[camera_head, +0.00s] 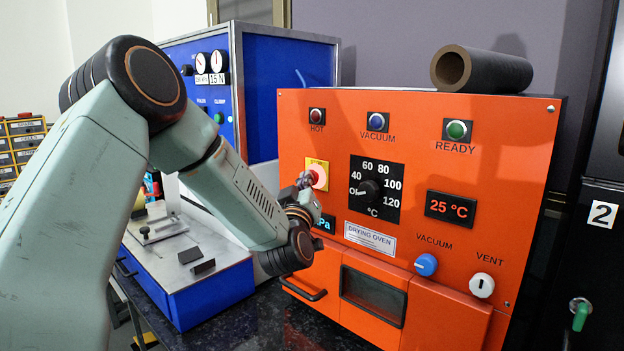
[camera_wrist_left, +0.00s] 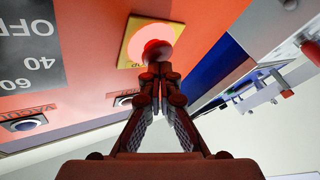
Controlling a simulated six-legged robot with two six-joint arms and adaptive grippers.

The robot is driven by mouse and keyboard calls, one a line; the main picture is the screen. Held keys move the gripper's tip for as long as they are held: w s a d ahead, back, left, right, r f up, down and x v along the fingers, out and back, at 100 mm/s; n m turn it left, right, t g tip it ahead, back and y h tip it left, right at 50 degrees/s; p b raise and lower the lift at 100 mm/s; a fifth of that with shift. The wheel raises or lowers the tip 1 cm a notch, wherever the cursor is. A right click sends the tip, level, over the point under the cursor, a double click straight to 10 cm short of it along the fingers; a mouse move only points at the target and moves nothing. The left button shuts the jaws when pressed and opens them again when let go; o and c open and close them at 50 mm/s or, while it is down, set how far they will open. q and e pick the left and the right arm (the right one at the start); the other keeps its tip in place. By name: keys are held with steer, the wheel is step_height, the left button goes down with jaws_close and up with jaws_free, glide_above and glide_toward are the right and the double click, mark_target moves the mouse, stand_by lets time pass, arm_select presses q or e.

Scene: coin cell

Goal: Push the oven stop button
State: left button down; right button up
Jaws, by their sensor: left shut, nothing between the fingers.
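The orange drying oven (camera_head: 300,150) stands on the dark bench. Its stop button (camera_head: 318,175) is red on a yellow square plate, left of the temperature dial. My left gripper (camera_head: 306,181) is shut and empty, with its fingertips at the button in the head view. In the left wrist view the shut fingertips (camera_wrist_left: 158,66) overlap the lower part of the red button (camera_wrist_left: 160,47) on its yellow plate (camera_wrist_left: 137,28). I cannot tell for sure whether they touch it. My right gripper is in neither view.
The temperature dial (camera_head: 370,190) is right of the button. A blue vacuum knob (camera_head: 426,265) and white vent knob (camera_head: 482,285) sit lower right. A blue machine (camera_head: 285,90) stands left behind the oven. A brown tube (camera_head: 485,70) lies on top of the oven.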

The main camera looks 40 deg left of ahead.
arm_select(q)
steer(key=shift+w, duration=0.15)
stand_by(0.4)
steer(key=shift+s+a+p, duration=0.1)
steer(key=shift+s+p, duration=0.3)
steer(key=shift+s, duration=0.45)
steer(key=s+p, duration=0.4)
steer(key=s, duration=0.2)
steer(key=shift+a+p, duration=0.25)
steer(key=shift+p, duration=0.15)
